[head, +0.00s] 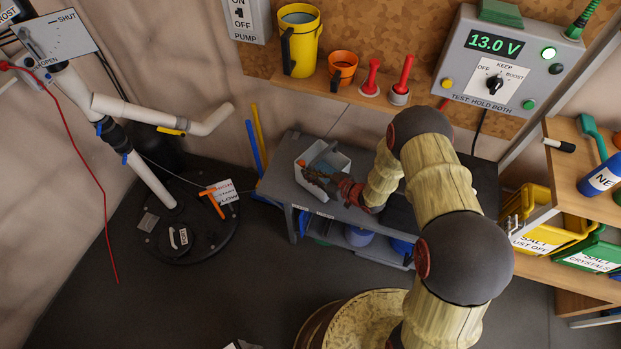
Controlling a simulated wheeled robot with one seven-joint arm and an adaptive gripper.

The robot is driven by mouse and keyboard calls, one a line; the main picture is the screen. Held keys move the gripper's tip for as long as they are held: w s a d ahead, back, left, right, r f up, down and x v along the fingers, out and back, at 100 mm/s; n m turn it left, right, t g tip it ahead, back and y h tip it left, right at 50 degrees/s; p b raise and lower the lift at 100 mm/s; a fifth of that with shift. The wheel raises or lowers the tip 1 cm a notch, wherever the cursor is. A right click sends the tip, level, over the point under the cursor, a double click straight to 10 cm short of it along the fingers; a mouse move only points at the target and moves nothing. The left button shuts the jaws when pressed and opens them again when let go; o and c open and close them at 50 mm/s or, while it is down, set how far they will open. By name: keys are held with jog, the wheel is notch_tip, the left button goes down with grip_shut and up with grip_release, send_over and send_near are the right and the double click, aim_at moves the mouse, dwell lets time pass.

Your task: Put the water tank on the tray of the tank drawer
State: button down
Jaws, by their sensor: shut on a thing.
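A white open-topped box, which looks like the water tank (340,157), is at the left end of the grey bench (290,187). My gripper (319,174) is at the tank's front side, with its fingers overlapping the tank's opening. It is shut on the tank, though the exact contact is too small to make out. The tank looks roughly upright. I cannot tell whether it touches the bench top. My arm comes from the right and hides part of the bench. I cannot clearly make out the tank drawer or its tray.
A shelf above the bench holds a yellow jug (301,45), an orange cup (342,68) and red-handled tools (402,80). Yellow (542,222) and green (595,249) salt bins stand right. A round black lid (190,235) and white pipes are left. Open floor (240,285) lies in front.

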jog(key=shift+f, duration=0.85)
jog(key=shift+f+b, duration=0.2)
jog(key=shift+b, duration=0.1)
jog(key=c, duration=2)
grip_release()
jog(key=shift+o, duration=0.2)
